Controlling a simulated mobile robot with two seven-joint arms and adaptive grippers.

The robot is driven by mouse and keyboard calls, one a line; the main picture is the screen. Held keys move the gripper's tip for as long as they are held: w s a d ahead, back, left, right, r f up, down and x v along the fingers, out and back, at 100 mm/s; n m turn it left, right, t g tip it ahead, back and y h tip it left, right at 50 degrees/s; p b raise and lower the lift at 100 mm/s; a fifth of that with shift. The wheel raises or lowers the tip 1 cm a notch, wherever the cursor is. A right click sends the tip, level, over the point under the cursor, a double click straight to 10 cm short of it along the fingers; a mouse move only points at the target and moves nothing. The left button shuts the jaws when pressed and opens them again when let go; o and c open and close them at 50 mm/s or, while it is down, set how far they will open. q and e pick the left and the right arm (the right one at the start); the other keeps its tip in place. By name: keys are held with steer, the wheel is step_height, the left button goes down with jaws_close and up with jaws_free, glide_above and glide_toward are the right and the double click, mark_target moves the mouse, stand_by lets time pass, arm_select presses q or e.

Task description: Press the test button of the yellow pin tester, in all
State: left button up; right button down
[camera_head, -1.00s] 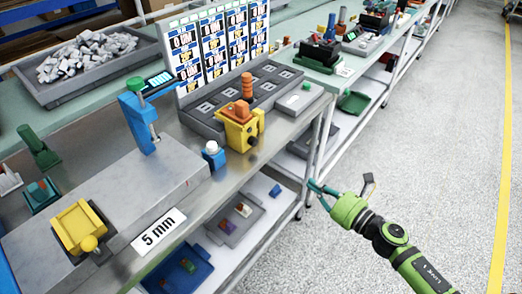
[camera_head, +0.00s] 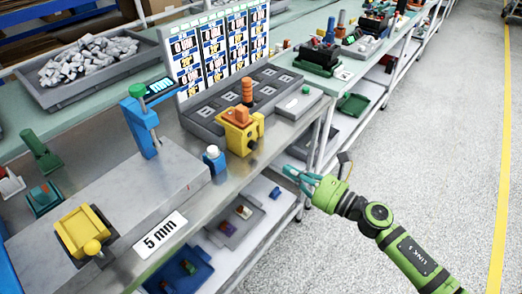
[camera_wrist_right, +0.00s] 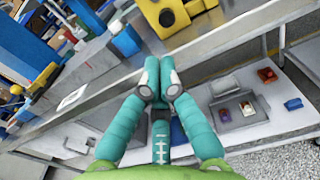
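A yellow tester (camera_head: 240,132) with an orange top and a dark round knob on its front stands near the bench's front edge. Part of a yellow body with a dark round knob (camera_wrist_right: 170,14) shows at the top of the right wrist view. My right gripper (camera_head: 290,172) is in front of the bench, to the right of and below the tester, apart from it. Its teal fingers (camera_wrist_right: 160,82) have their tips together and hold nothing. My left gripper is not in view.
A small blue post with a white top (camera_head: 214,158) stands left of the tester. A grey socket block (camera_head: 215,112) lies behind it. A yellow block with a ball knob (camera_head: 82,232) sits on the grey slab. Lower-shelf trays (camera_head: 237,222) lie beneath. Floor is free at right.

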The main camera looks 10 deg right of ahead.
mark_target(252, 149)
steer(key=p+x, duration=0.2)
steer(key=x, duration=0.8)
